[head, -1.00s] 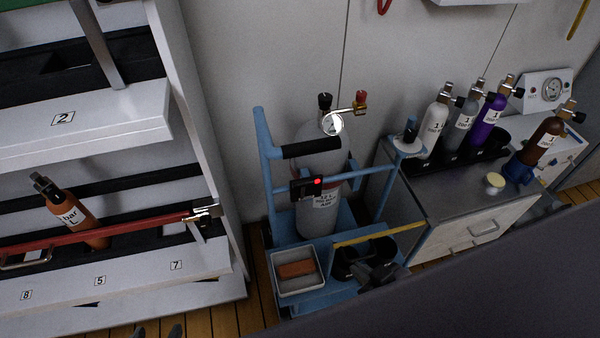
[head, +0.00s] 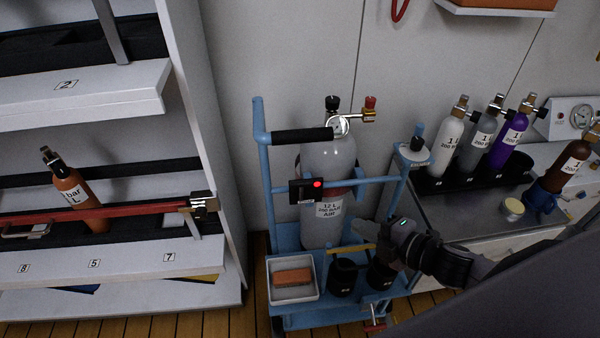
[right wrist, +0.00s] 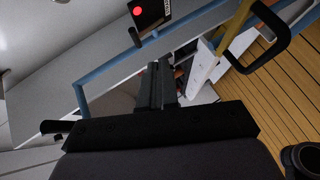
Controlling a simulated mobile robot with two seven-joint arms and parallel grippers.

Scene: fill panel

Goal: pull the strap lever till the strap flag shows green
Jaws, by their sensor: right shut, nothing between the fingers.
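The strap flag (head: 317,184) shows red on a small black box (head: 301,191) on the blue trolley's crossbar. My left gripper is out of view.
The blue trolley (head: 266,180) carries a white tray (head: 292,295) with an orange block, black cups (head: 342,277) and a yellow bar (head: 348,248). A counter (head: 462,220) with several small cylinders stands at right. A shelf with a red bar (head: 110,213) stands at left.

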